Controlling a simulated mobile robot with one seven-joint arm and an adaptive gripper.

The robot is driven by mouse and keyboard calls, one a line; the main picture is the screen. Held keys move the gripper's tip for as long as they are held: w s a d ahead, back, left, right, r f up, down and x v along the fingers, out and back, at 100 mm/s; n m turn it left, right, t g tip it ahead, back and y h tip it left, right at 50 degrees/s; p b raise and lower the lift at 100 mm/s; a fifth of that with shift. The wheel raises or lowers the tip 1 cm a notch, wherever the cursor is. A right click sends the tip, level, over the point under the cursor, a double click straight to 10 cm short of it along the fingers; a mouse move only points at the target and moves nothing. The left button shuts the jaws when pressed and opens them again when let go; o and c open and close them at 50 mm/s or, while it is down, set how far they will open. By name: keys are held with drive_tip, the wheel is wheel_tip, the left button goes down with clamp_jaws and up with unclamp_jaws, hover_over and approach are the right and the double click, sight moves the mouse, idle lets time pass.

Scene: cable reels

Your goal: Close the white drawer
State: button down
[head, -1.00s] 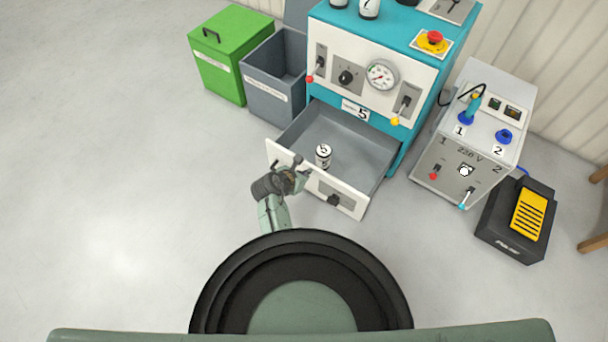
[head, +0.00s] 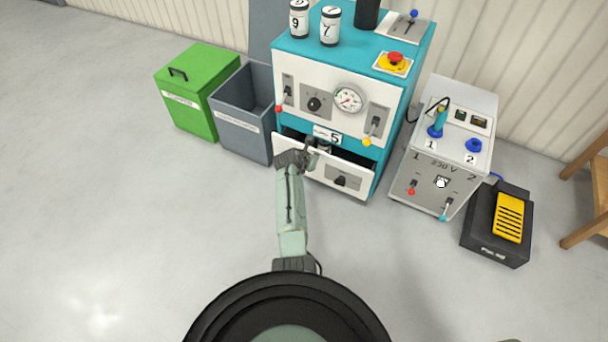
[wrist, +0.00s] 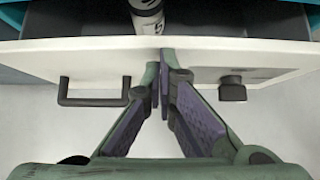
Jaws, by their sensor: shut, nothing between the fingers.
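The white drawer (head: 342,178) is in the lower part of the teal cabinet and stands slightly open. Its front also shows in the wrist view (wrist: 205,62), with a dark handle (wrist: 92,98) at left and a dark knob (wrist: 232,88) at right. A white can with a black number (wrist: 147,18) stands inside, behind the drawer front. My gripper (wrist: 163,88) is shut and empty, its fingertips at the drawer front between handle and knob. In the head view my gripper (head: 298,158) is at the left part of the drawer front. Whether it touches is hard to tell.
The teal cabinet (head: 282,62) carries cans 9 (head: 299,20) and 7 (head: 330,27) on top. A grey bin (head: 240,125) and green bin (head: 195,90) stand left. A grey control box (head: 430,165) and black pedal unit (head: 498,240) stand right. The floor at left is clear.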

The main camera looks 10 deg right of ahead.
drive_tip(key=w+d+b, duration=0.1)
drive_tip(key=w+d, duration=0.1)
drive_tip(key=w, duration=0.1)
drive_tip(key=shift+w+d+b, duration=0.3)
drive_tip(key=shift+d+b, duration=0.05)
drive_tip(key=shift+w+r, duration=0.15)
drive_tip(key=shift+r, duration=0.1)
